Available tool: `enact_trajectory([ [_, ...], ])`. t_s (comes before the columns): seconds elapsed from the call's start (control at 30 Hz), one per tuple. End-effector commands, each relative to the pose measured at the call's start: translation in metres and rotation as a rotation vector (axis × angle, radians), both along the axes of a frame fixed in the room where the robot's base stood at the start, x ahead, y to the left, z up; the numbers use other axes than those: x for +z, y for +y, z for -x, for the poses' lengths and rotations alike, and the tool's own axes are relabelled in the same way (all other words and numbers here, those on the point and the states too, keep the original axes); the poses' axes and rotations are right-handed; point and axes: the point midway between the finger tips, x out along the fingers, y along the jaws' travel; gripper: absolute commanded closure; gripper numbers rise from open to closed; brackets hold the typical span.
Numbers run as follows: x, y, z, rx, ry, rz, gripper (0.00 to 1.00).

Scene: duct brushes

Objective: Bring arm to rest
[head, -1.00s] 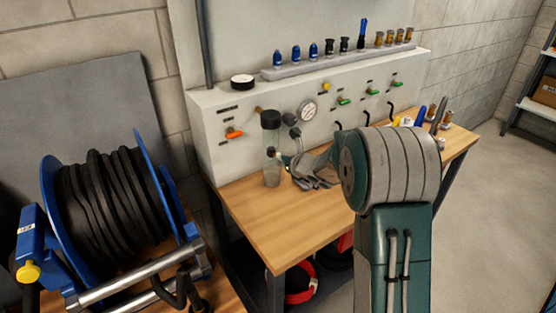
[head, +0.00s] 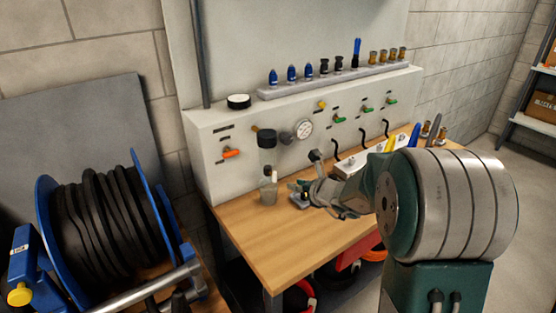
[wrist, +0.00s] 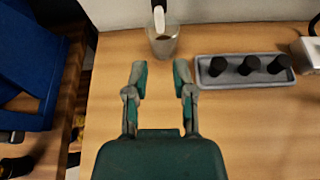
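My gripper (wrist: 161,80) is open and empty in the wrist view. Its two fingers stand apart above the wooden bench, with bare wood between them. In the head view my gripper (head: 304,190) is small and low over the bench, partly hidden by my own arm. A clear cup (wrist: 163,47) with a pale-handled brush (wrist: 159,18) standing in it is just beyond the fingertips, apart from them. The cup also shows in the head view (head: 268,196), left of my gripper.
A grey holder (wrist: 210,80) with three black pieces lies to the right of my fingers. A panel (head: 205,175) with valves and a gauge (head: 304,129) stands behind the bench (head: 262,238). A blue hose reel (head: 45,215) stands at left. The bench's front is clear.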

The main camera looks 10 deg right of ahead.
Motion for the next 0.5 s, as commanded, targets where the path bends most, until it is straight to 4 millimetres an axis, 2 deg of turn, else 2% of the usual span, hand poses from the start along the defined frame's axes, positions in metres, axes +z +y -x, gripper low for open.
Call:
enact_trajectory([
  [0.17,0.013,0.014,0.011,0.079,-0.029,0.074,0.67],
  [0.3,0.035,0.042,0.038,0.259,-0.09,0.246,0.67],
  [0.5,0.058,0.076,0.085,0.531,-0.186,0.519,0.67],
])
